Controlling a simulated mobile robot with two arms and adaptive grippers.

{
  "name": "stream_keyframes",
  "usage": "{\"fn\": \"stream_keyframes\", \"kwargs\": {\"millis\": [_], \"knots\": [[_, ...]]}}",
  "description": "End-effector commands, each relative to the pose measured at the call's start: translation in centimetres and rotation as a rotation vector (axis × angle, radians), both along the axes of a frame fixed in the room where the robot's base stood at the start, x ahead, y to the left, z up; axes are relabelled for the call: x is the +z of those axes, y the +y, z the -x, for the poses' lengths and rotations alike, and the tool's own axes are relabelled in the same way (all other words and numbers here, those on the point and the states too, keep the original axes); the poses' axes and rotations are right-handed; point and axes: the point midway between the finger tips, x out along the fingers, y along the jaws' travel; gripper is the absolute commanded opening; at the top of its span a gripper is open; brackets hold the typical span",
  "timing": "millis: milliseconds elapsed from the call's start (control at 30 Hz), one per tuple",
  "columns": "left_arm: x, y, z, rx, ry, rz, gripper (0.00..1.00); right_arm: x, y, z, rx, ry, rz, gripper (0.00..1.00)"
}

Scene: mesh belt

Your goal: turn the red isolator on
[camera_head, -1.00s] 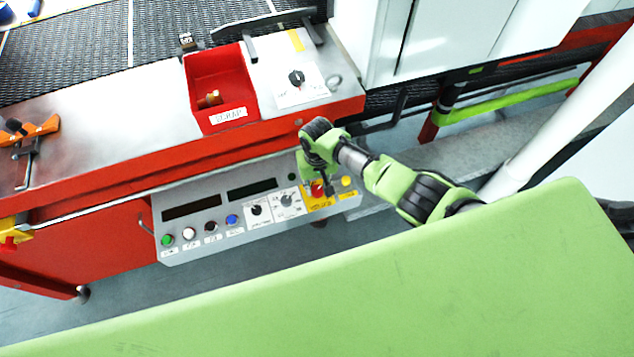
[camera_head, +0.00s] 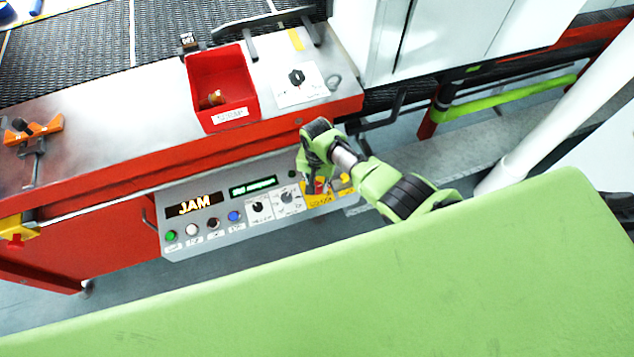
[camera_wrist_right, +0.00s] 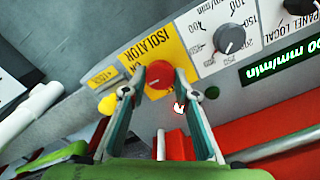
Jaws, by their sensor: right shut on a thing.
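The red isolator (camera_wrist_right: 159,76) is a round red knob on a yellow plate marked ISOLATOR (camera_wrist_right: 149,47) in the right wrist view. In the head view the isolator (camera_head: 319,187) is partly hidden by my right gripper. My right gripper (camera_wrist_right: 158,82) has its two fingers on either side of the red knob, shut on it. It also shows in the head view (camera_head: 318,180), reaching down to the right end of the grey control panel (camera_head: 205,246). My left gripper is not in view.
The panel's left display (camera_head: 195,204) reads JAM and a second display (camera_head: 253,187) is lit green. A row of buttons and two dials sits left of the isolator. A red bin (camera_head: 222,85) stands on the table above. A white post (camera_head: 540,125) stands at the right.

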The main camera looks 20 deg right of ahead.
Motion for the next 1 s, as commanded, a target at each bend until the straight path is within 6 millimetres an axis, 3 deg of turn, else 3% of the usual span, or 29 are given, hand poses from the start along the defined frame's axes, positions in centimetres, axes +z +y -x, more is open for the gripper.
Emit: {"fn": "stream_keyframes", "kwargs": {"millis": [300,333,400,767,1000], "knots": [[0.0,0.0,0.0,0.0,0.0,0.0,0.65,0.1,0.0,-0.1,-0.004,-0.002,0.0,0.06],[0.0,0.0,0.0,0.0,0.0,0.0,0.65,0.1,0.0,-0.1,-0.004,-0.002,0.0,0.3],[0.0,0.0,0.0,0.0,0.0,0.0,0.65,0.1,-0.1,-0.1,-0.003,-0.002,0.0,0.44],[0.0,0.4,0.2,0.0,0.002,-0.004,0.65,0.1,0.0,-0.1,-0.002,-0.001,0.0,0.44],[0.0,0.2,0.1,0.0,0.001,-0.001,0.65,1.9,0.0,-0.1,-0.001,-0.004,-0.001,0.44]]}}
